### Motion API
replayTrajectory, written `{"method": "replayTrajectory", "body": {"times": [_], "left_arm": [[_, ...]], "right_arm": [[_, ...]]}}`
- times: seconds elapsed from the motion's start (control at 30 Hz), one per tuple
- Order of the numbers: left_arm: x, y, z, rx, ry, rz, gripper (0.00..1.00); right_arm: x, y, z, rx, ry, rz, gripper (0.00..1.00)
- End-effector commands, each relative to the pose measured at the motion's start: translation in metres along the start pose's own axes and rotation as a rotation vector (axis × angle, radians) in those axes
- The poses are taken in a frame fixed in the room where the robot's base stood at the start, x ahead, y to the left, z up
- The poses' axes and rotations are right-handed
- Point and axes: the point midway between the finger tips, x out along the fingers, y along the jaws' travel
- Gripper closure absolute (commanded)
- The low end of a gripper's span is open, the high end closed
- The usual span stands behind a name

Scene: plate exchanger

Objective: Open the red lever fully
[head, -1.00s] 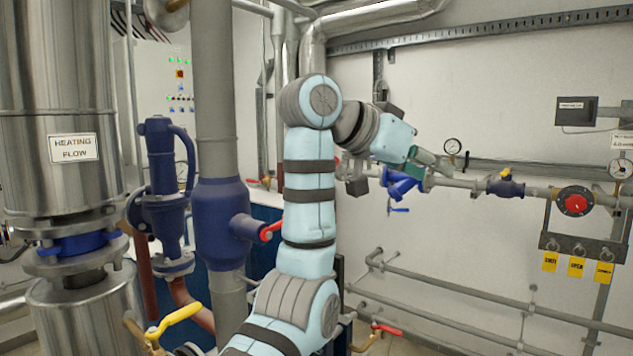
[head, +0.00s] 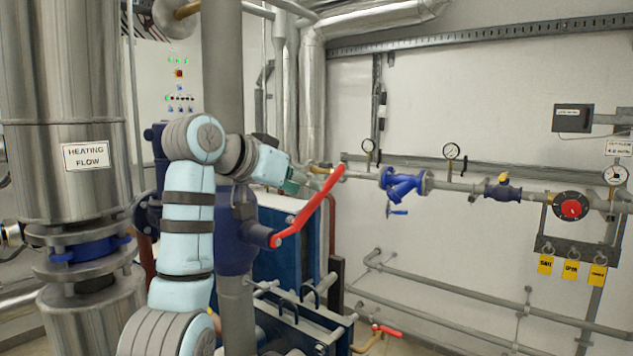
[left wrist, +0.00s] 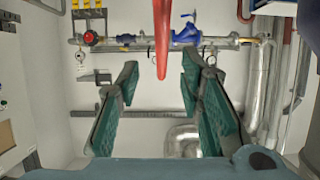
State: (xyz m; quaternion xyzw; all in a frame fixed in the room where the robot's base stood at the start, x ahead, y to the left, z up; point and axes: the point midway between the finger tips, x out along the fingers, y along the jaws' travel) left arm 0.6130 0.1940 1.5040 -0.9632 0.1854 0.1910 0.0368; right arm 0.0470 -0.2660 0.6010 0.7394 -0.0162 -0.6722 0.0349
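The red lever (head: 310,208) is a long bent handle on the blue valve body (head: 237,240) of the grey vertical pipe. It slants up and right from its pivot in the head view. My left gripper (head: 318,178) is near the lever's upper end. In the left wrist view the red lever (left wrist: 162,35) comes down from the top edge, its end lying in line with the gap between the spread green fingers of my left gripper (left wrist: 160,73). The fingers are open and hold nothing; I cannot tell whether they touch the lever. My right gripper is not in view.
A blue plate exchanger (head: 285,240) stands below the lever. A wall pipe carries a blue strainer (head: 402,184), gauges and a red round knob (head: 571,208). The steel column with the heating flow label (head: 86,156) is at left.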

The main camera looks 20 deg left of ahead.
Motion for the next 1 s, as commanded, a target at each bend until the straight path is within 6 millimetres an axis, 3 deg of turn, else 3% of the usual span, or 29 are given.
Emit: {"method": "replayTrajectory", "body": {"times": [0.1,0.3,0.63,0.87,1.0], "left_arm": [[0.028,0.000,-0.004,-0.002,-0.004,0.001,0.66],[0.061,-0.001,-0.003,0.000,-0.003,-0.001,0.66],[0.070,-0.001,-0.001,0.001,0.000,-0.002,0.66],[0.070,-0.001,-0.001,0.001,0.000,-0.002,1.00],[0.070,-0.001,-0.001,0.001,0.000,-0.002,1.00]], "right_arm": [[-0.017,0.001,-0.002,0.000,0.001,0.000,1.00],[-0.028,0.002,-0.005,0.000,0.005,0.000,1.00],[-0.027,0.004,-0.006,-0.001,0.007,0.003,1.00],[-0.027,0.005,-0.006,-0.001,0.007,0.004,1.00],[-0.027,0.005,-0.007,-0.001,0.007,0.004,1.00]]}}
